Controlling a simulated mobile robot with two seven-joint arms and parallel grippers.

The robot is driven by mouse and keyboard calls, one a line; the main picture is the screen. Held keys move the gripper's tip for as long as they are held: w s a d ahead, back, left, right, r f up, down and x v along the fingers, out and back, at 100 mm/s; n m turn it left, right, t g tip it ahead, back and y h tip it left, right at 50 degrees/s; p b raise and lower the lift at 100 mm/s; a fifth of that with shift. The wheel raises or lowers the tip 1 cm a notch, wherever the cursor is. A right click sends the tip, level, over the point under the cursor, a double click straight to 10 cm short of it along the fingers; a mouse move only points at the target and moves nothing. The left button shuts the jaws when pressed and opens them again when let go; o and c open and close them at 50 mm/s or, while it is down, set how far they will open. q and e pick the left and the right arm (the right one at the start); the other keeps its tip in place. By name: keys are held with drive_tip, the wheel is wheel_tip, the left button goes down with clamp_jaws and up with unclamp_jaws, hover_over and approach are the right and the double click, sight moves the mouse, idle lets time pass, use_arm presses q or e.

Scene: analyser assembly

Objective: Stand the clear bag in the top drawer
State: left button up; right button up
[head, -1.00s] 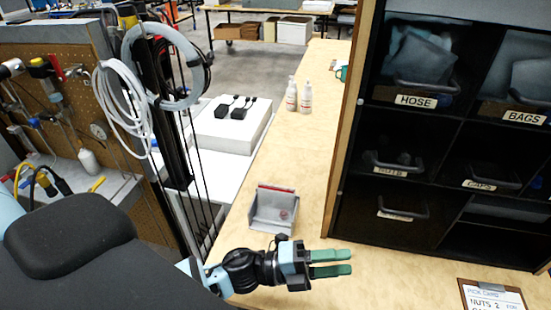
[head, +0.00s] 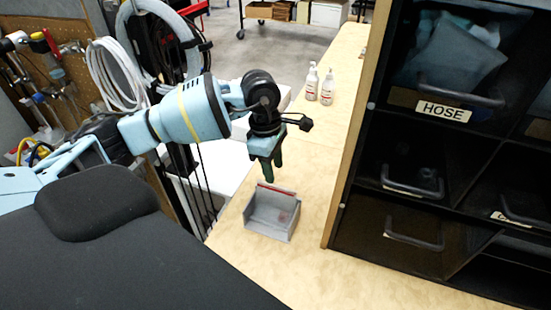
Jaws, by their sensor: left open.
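The highest drawer in view is labelled HOSE (head: 445,110), in the black cabinet at right. Bluish translucent contents (head: 450,60) show in it. I cannot pick out the clear bag with certainty. My right gripper is out of view.
Two white bottles (head: 327,88) stand farther back on the counter (head: 322,135). The cabinet's wooden side panel (head: 352,130) rises right of the bin. Lower drawers with black handles (head: 413,240) sit below HOSE. Coiled hoses (head: 117,75) hang at left. The counter in front of the bin is clear.

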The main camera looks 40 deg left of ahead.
sight(276, 187)
use_arm(q)
drive_tip(key=shift+a+r, duration=0.15)
drive_tip(key=shift+a, duration=0.2)
drive_tip(key=shift+w+d+f, duration=0.1)
drive_tip(key=shift+d+f, duration=0.1)
drive_tip(key=shift+f, duration=1.1)
drive_tip(key=shift+s+d+f, duration=0.1)
drive_tip(key=shift+d+f, duration=0.05)
drive_tip(key=shift+f, duration=1.15)
drive_tip(key=shift+w+d+f, duration=0.1)
drive_tip(key=shift+d+f, duration=0.1)
drive_tip(key=shift+f, duration=1.1)
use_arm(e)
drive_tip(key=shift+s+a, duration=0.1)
use_arm(q)
clamp_jaws()
drive_tip(key=shift+r, duration=0.1)
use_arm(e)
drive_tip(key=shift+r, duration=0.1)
